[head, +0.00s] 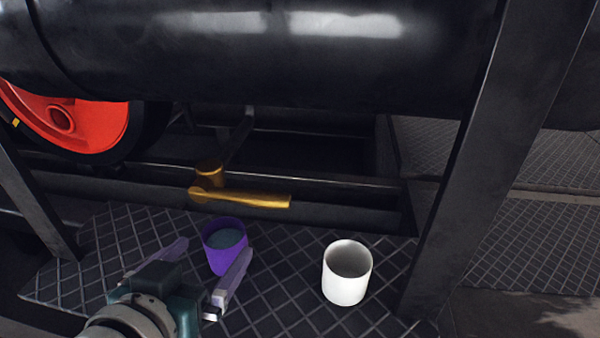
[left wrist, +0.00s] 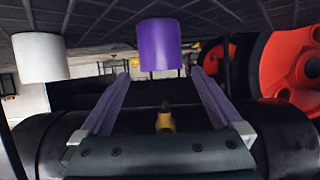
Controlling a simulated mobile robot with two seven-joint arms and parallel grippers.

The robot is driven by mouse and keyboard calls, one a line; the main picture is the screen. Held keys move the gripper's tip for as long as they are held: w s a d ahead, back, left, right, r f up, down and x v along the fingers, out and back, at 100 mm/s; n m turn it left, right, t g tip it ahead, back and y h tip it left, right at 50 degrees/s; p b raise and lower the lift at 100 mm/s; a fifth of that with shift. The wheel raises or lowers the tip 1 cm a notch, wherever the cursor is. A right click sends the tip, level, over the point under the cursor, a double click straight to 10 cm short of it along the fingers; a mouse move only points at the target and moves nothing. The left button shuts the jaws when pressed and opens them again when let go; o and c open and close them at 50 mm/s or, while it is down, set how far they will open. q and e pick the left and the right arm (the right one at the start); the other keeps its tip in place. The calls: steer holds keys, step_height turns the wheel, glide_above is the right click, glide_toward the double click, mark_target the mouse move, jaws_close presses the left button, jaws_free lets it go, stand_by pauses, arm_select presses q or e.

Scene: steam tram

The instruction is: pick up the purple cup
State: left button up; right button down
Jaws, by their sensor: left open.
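The purple cup (head: 224,247) stands upright on a dark tread-plate platform in the head view, with a dark blue-grey inside. My left gripper (head: 207,257) is open, with its two purple-grey fingers on either side of the cup's near part. In the left wrist view the picture is upside down; the purple cup (left wrist: 159,45) shows just beyond and between the fingertips of the left gripper (left wrist: 158,72). I cannot tell whether either finger touches the cup. My right gripper is in neither view.
A white cup (head: 346,273) stands to the right on the tread plate (head: 290,265); it also shows in the left wrist view (left wrist: 40,58). A yellow handle (head: 240,197) lies behind the cups. A dark metal post (head: 460,160) rises at the right. A black boiler (head: 250,50) hangs above.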

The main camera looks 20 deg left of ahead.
mark_target(232, 228)
arm_select(q)
steer(key=b+x, duration=0.1)
steer(key=x, duration=0.5)
steer(key=shift+w+a, duration=0.15)
steer(key=c, duration=1.4)
